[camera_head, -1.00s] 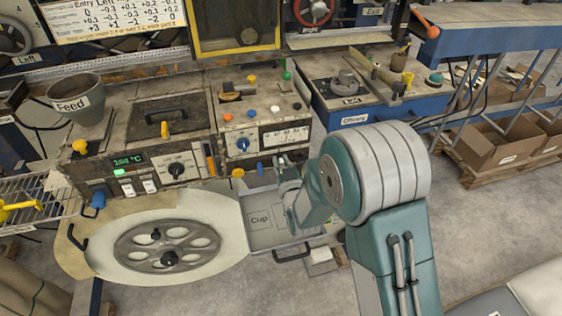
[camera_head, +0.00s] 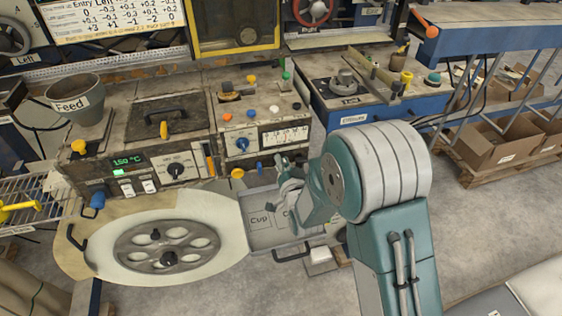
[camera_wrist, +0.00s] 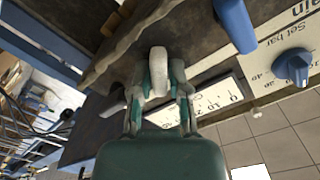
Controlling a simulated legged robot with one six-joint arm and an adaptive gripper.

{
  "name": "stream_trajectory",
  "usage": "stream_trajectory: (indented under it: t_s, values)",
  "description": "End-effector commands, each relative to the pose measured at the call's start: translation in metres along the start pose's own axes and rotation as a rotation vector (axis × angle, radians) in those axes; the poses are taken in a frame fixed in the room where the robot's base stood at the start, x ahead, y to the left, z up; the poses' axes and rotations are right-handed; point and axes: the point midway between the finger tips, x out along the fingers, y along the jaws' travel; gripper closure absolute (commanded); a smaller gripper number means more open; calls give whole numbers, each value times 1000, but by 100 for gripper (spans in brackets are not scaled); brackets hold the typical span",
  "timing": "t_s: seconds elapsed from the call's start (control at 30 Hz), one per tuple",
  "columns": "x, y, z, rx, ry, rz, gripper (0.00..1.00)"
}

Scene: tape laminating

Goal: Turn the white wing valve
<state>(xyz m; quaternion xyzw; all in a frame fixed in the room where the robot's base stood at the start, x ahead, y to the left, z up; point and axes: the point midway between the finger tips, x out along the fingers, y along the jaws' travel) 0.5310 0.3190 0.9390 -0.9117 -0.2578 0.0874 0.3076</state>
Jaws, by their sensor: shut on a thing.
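The white wing valve (camera_wrist: 158,70) shows in the wrist view as a pale upright tab under the machine's worn edge. My gripper (camera_wrist: 160,82) has one finger on each side of it and is shut on it. In the head view my gripper (camera_head: 284,173) is at the front right corner of the machine panel, above the grey Cup tray. The valve cannot be made out there, behind the fingers and wrist.
A blue lever (camera_wrist: 235,22) and a blue Set bar knob (camera_wrist: 292,66) are right of the valve in the wrist view. The Cup tray (camera_head: 262,238) and round plate (camera_head: 168,246) lie below. Yellow (camera_head: 237,173) and blue (camera_head: 260,168) handles are just left of my gripper.

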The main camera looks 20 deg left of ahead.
Motion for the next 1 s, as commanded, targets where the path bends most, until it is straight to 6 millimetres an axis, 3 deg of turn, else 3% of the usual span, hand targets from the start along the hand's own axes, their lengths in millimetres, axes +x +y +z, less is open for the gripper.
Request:
stream_trajectory:
  t_s: [0.6,1.0]
  values:
    - [-1,10,2,578,2,7,100]
    - [-1,13,4,847,2,10,100]
